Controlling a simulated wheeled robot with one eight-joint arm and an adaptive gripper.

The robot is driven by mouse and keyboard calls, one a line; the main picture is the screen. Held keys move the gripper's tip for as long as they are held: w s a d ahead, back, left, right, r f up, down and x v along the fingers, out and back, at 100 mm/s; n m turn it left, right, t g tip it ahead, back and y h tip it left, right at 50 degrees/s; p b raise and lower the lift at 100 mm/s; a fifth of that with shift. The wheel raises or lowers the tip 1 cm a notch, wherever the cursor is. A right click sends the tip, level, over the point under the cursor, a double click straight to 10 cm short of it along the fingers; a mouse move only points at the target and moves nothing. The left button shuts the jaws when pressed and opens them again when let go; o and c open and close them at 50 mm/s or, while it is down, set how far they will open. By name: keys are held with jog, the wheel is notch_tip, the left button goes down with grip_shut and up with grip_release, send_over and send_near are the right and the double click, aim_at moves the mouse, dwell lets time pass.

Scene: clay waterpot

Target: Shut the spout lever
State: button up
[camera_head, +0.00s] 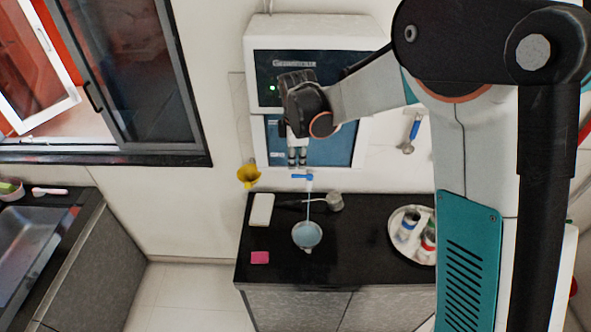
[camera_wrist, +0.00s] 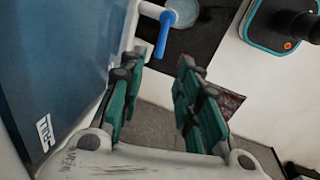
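The blue spout lever (camera_head: 303,177) sits on the white spout below the wall-mounted water purifier (camera_head: 259,75). A thin blue stream of water (camera_head: 308,204) runs from the spout into a round bowl (camera_head: 307,235) on the counter. My gripper (camera_head: 297,163) points down in front of the purifier, just above the lever. In the wrist view the lever (camera_wrist: 164,35) lies beyond the fingertips, between their lines, apart from both. My gripper (camera_wrist: 158,72) is open and empty in that view, its green-and-black fingers spread. The bowl (camera_wrist: 184,12) is partly cut off at the top edge there.
The black counter (camera_head: 275,275) holds a white slab (camera_head: 262,209), a pink sponge (camera_head: 260,257), a small grey cup (camera_head: 335,201) and a round tray (camera_head: 397,252) with cans. A yellow funnel-like thing (camera_head: 248,175) hangs on the wall left of the spout.

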aim_at(296, 176)
jog(key=f, duration=0.3)
jog(key=w+f, duration=0.1)
jog(key=f, duration=0.1)
jog(key=f+p, duration=0.1)
jog(key=f, duration=0.2)
jog(key=shift+w+f, duration=0.35)
jog(key=shift+w, duration=0.05)
grip_shut()
